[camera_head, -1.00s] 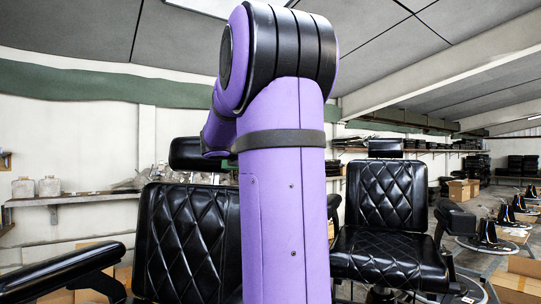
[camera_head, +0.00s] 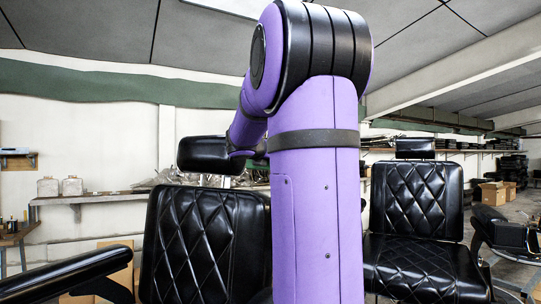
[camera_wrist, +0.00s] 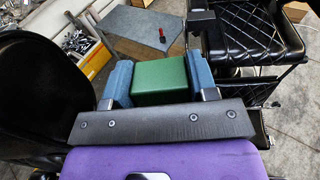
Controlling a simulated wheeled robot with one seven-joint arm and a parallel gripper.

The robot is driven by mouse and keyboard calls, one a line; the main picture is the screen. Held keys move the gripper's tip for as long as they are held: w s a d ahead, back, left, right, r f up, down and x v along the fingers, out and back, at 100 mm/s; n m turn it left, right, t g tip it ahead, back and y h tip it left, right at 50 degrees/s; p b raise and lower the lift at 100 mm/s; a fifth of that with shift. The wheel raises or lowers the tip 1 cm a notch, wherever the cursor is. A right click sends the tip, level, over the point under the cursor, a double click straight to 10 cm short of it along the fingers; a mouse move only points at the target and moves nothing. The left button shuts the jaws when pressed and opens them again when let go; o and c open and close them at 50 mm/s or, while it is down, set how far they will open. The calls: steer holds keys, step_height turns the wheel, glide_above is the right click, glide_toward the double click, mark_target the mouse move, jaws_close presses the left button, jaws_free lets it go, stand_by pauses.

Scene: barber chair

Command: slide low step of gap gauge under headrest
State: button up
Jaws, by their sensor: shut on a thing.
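The gap gauge (camera_wrist: 160,80) shows in the wrist view as a green block between the two blue fingers of my gripper (camera_wrist: 160,72). My gripper is shut on it. Its steps cannot be told apart from this angle. The black padded headrest (camera_head: 203,155) stands above the near chair's quilted back in the head view, left of my purple arm. In the wrist view a large dark rounded shape (camera_wrist: 28,95) at the left edge may be this headrest; the gauge is apart from it. In the head view my arm hides the gripper and gauge.
The near barber chair's back (camera_head: 195,245) and armrest (camera_head: 65,275) fill the lower left. A second black chair (camera_head: 415,210) stands at the right. A wall shelf (camera_head: 110,197) runs behind. In the wrist view, a grey surface (camera_wrist: 135,28) with a small red item lies beyond the gauge.

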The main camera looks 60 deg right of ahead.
steer(key=shift+w+a+f, duration=0.15)
steer(key=shift+a+f, duration=0.05)
steer(key=shift+f, duration=0.85)
steer(key=shift+w+a+f, duration=0.2)
steer(key=shift+f, duration=0.9)
steer(key=shift+w+a+f, duration=0.15)
steer(key=shift+a+f, duration=0.05)
steer(key=shift+f, duration=0.85)
steer(key=shift+w+a, duration=0.2)
steer(key=shift+w, duration=1.25)
steer(key=shift+w+a, duration=0.15)
steer(key=shift+w, duration=1.4)
steer(key=shift+w+a+r, duration=0.1)
steer(key=shift+w, duration=0.05)
steer(key=o, duration=1)
steer(key=shift+w+a, duration=0.1)
steer(key=shift+s+d, duration=0.2)
steer(key=shift+s, duration=1.05)
steer(key=shift+s+d, duration=0.2)
steer(key=shift+s, duration=1.1)
steer(key=shift+s+d, duration=0.2)
steer(key=shift+s, duration=1.05)
steer(key=shift+r, duration=0.15)
